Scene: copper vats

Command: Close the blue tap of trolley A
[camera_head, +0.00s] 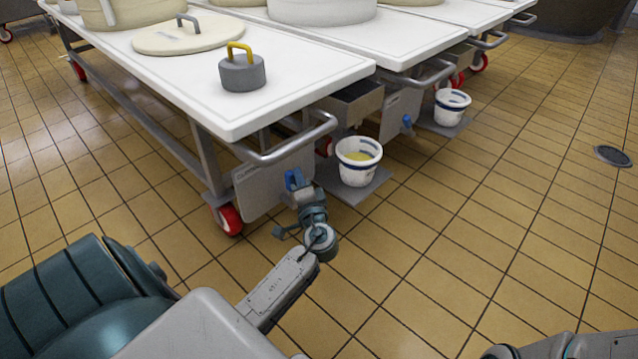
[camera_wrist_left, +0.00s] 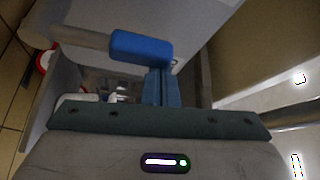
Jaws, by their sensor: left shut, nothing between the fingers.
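The blue tap (camera_head: 292,180) sits at the near end of the nearest white-topped trolley (camera_head: 300,95), beside a metal panel. In the left wrist view, its blue handle (camera_wrist_left: 140,47) lies sideways across the picture, joined to a grey stem on the left. My left gripper (camera_head: 303,194) is at the tap. In the left wrist view, its fingers (camera_wrist_left: 161,75) are together and empty, tips right at the handle's right part; I cannot tell whether they touch it. The panel's lettering is too small to read. My right gripper does not show; only part of my right arm is at the bottom right corner.
A white bucket (camera_head: 357,172) with yellow liquid stands right of the tap. A metal push handle (camera_head: 290,148) juts out above the tap. Another blue tap (camera_head: 407,122) and bucket (camera_head: 452,108) are farther back. A grey weight (camera_head: 242,74) stands on the trolley top.

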